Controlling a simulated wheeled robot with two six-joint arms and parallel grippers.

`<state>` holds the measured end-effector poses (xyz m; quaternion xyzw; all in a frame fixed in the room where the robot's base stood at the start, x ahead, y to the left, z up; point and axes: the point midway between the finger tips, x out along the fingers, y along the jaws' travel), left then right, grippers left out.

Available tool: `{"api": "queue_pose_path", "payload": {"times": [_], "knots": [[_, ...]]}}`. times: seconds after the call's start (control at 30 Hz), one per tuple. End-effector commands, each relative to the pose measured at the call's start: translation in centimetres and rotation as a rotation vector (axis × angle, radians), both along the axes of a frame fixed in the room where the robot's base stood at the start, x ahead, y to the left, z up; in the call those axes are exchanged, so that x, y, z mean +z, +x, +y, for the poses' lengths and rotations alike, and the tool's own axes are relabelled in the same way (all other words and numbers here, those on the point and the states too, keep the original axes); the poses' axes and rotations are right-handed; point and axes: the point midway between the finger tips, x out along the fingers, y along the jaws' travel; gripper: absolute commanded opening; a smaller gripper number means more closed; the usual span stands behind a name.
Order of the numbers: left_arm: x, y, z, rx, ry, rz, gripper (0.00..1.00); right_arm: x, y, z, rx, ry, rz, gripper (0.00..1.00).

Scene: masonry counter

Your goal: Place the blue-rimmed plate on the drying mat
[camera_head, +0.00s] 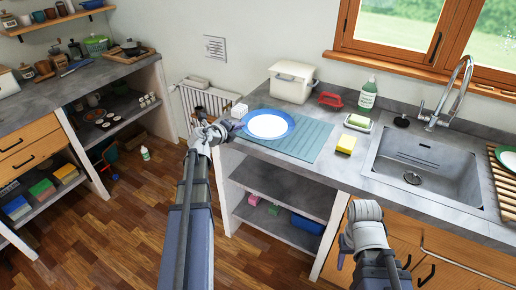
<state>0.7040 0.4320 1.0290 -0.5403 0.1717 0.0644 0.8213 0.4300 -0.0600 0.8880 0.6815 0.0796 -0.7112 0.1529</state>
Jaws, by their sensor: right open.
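The blue-rimmed plate (268,125) is white with a wide blue rim. It appears level, over the left end of the teal drying mat (312,142) on the counter. Whether it touches the mat I cannot tell. My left gripper (236,126) is at the plate's left rim and appears shut on it; its fingertips are small and partly hidden. My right gripper (343,262) is open and empty, low in front of the cabinet, well away from the plate.
A cream bin (291,81), red brush (330,100), green soap bottle (367,95), soap dish (358,122) and yellow sponge (346,144) stand around the mat. The sink (424,170) and faucet (450,90) are to the right. A white holder (239,110) is left of the plate.

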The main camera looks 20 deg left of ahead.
Motion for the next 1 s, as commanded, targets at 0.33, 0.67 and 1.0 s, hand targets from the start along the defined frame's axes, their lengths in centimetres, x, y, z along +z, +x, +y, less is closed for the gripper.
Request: {"api": "queue_pose_path", "payload": {"times": [0.33, 0.67, 1.0], "knots": [[-5.2, 0.0, -0.1, -0.001, -0.001, 0.0, 0.0, -5.3, 0.0, 0.0, 0.0, 0.0, 0.0, 0.5], [-6.2, 0.0, -0.1, -0.001, -0.001, 0.0, 0.0, -6.3, 0.0, 0.0, 0.0, 0.0, 0.0, 0.5], [-9.9, 0.0, -0.1, -0.001, -0.001, 0.0, 0.0, -9.9, 0.0, 0.0, 0.001, 0.0, 0.0, 0.5]]}}
